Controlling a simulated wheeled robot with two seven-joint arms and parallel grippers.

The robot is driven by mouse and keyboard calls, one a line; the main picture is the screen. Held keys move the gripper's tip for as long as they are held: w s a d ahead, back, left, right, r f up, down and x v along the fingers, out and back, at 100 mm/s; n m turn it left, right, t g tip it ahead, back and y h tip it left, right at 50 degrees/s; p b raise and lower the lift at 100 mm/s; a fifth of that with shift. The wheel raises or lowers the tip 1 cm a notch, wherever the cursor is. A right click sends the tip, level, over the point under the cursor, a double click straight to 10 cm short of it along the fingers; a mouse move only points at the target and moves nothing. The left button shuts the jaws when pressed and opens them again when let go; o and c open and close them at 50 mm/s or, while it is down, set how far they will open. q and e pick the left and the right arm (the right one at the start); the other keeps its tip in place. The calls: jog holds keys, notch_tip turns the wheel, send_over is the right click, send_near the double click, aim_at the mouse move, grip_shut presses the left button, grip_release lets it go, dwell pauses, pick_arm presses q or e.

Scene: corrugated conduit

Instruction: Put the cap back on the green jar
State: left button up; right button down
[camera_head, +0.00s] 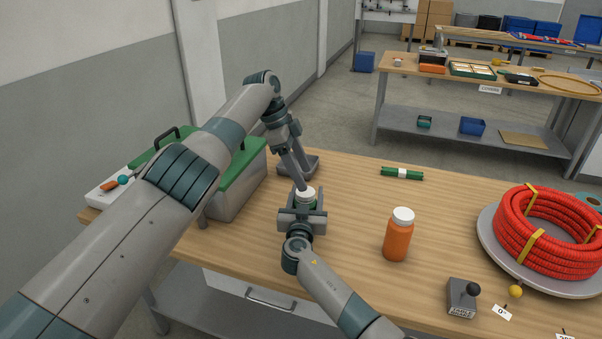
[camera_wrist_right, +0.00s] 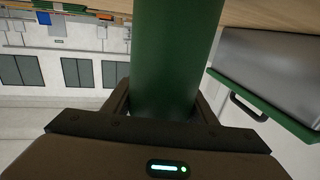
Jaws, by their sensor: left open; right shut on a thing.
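The green jar (camera_head: 306,204) is mostly hidden by my right gripper (camera_head: 302,215), which is shut around its body. In the right wrist view the jar (camera_wrist_right: 172,60) fills the middle, between the fingers. A white cap (camera_head: 305,193) shows at the top of the jar; whether it is fully seated I cannot tell. My left gripper (camera_head: 300,180) comes down from above, open, with its fingertips close to the cap. Whether they touch it cannot be told.
An orange bottle with a white lid (camera_head: 397,238) stands to the right. A red conduit coil (camera_head: 545,232) lies on a grey disc at far right. A green-lidded box (camera_head: 236,185) stands left. A grey switch box (camera_head: 461,298) is near the front edge.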

pick_arm(q)
jog(key=o, duration=0.5)
jog(key=v, duration=1.2)
pick_arm(e)
jog(key=c, duration=0.7)
grip_release()
pick_arm(q)
jog(key=shift+f, duration=0.1)
pick_arm(e)
jog(key=shift+s, duration=0.1)
